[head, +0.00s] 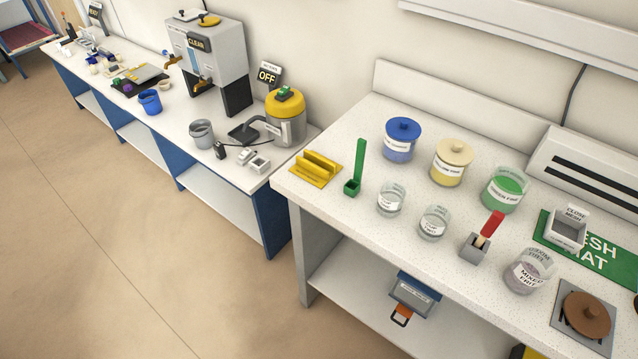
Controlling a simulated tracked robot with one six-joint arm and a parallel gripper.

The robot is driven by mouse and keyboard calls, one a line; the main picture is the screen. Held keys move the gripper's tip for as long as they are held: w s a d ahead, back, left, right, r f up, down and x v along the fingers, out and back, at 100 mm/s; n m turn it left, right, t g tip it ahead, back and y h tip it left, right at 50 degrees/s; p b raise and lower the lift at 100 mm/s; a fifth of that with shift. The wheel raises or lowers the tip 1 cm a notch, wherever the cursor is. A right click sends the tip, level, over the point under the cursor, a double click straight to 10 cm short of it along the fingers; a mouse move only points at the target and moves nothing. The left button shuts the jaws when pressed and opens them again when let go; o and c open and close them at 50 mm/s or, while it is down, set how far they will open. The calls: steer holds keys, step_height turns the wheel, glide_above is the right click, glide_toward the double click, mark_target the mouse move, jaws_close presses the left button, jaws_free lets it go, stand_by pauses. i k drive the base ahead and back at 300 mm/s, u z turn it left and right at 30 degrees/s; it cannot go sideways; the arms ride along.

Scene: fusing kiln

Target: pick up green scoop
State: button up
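The green scoop (357,168) stands on the near left part of the white speckled worktop (333,213). Its small square cup rests on the surface and its long flat handle points up. It stands apart from the things around it, between a yellow rack (316,168) on its left and a clear labelled jar (391,199) on its right. Nothing covers it. My gripper is not in view.
Behind stand jars with blue (402,140), cream (451,162) and green (505,190) contents. A red-handled scoop (483,236) and a mixed frit jar (528,271) stand to the right. A yellow-topped canister (286,118) stands on the left bench. Floor is clear in front.

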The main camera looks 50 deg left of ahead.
mark_target(352, 187)
steer(key=u, duration=0.4)
steer(key=k, duration=0.55)
steer(key=u, duration=0.8)
steer(key=k, duration=0.5)
steer(key=u, duration=1.05)
steer(key=i, duration=2.15)
steer(key=z, duration=0.55)
